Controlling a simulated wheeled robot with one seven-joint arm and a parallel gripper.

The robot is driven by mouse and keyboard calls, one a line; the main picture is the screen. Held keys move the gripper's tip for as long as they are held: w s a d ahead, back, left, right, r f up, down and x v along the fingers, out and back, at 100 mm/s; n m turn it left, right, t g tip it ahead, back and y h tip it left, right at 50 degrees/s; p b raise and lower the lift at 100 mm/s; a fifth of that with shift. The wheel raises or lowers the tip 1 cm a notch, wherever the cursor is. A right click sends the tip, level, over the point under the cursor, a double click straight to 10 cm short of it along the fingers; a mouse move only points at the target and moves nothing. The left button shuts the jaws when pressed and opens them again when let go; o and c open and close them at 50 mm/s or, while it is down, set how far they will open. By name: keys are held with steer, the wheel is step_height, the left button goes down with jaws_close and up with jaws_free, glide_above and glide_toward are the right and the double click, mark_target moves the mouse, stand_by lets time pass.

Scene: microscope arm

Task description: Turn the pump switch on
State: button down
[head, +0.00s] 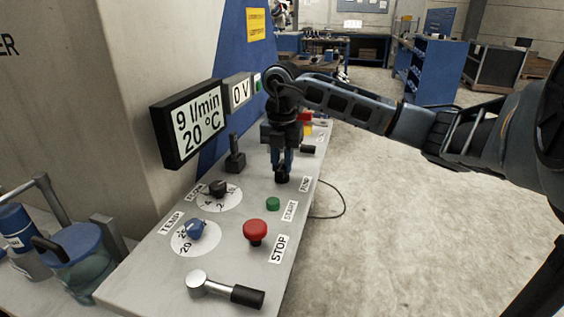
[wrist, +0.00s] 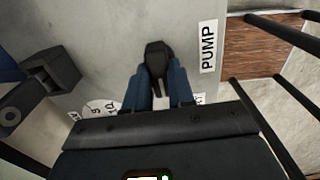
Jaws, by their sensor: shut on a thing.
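The pump switch (head: 282,178) is a small black knob on the grey panel, beside the PUMP label (head: 305,184). In the wrist view, the switch (wrist: 158,56) shows as a dark rounded handle, and the label (wrist: 208,47) is to its right. My gripper (head: 282,163) points down over the switch. Its two blue fingers are shut on the switch, one on each side, as the wrist view shows (wrist: 159,82). The fingers and the wrist hide part of the switch in the head view, so I cannot tell its exact setting.
Nearby stand a green START button (head: 273,204), a red STOP button (head: 255,231), a blue TEMP knob (head: 196,229), a black dial knob (head: 218,188), a black lever (head: 235,157) and a chrome lever (head: 220,289). The displays read 9 l/min, 20 °C (head: 196,124) and 0 V (head: 239,93).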

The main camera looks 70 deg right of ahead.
mark_target(283, 164)
steer(key=c, duration=1)
jaws_free()
steer(key=shift+o, duration=0.2)
steer(key=shift+r, duration=0.1)
step_height(283, 164, up, 8)
steer(key=shift+f+b, duration=0.15)
steer(key=shift+b, duration=0.15)
